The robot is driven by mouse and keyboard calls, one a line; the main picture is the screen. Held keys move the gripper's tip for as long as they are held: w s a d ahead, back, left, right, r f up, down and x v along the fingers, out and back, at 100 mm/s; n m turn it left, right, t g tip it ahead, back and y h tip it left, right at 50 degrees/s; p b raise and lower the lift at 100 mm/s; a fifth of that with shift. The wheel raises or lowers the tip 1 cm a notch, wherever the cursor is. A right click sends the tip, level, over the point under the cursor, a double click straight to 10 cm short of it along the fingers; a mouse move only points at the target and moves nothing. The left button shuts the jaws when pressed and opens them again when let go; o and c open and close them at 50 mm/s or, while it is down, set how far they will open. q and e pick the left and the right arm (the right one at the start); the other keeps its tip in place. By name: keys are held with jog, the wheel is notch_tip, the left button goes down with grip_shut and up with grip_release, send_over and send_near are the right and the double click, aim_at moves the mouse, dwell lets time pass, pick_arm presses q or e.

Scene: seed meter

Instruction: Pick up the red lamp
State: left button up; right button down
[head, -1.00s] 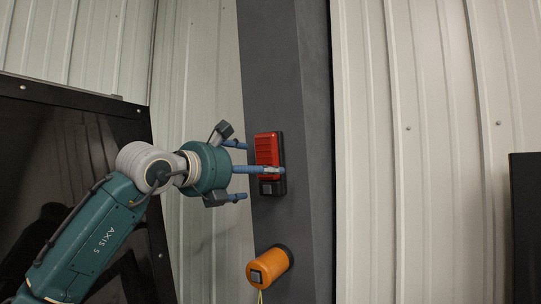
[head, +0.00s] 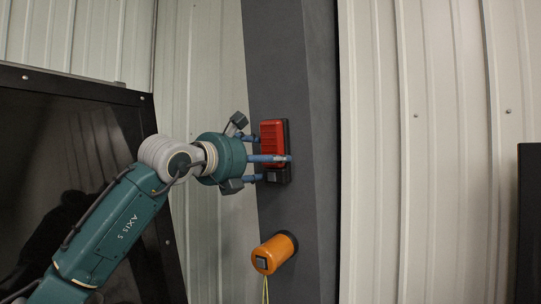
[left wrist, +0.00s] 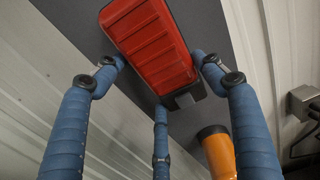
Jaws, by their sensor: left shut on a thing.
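The red lamp (head: 270,137) is a ribbed red block with a dark back and a dark lower end, upright against the grey pillar (head: 292,60). It also shows in the left wrist view (left wrist: 150,45), large and close. My left gripper (head: 272,159) reaches in from the left with its blue fingers around the lower part of the lamp and is shut on it. In the left wrist view, one finger lies on each side of the lamp and a third near its lower end. The exact contact points are partly hidden. My right gripper is not in view.
An orange cylinder (head: 270,254) with a hanging yellow cord sticks out from the pillar below the lamp. A black-framed dark panel (head: 70,150) stands at the left. Pale ribbed wall (head: 430,180) lies to the right of the pillar, with a dark panel (head: 528,220) at the far right.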

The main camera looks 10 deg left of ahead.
pick_arm(q)
jog(key=shift+s+r+b, duration=0.2)
jog(key=shift+r+b, duration=0.05)
jog(key=shift+b, duration=0.05)
jog(key=shift+s+a+r+b, duration=1.1)
jog(key=shift+s+a+r, duration=0.1)
jog(key=shift+s, duration=1.65)
jog(key=shift+s+a+r+b, duration=1.05)
jog(key=shift+s+a+b, duration=0.1)
jog(key=shift+s, duration=1.65)
jog(key=shift+s+a+r+b, duration=1.1)
jog(key=shift+s+a+r, duration=0.1)
jog(key=shift+s, duration=1.65)
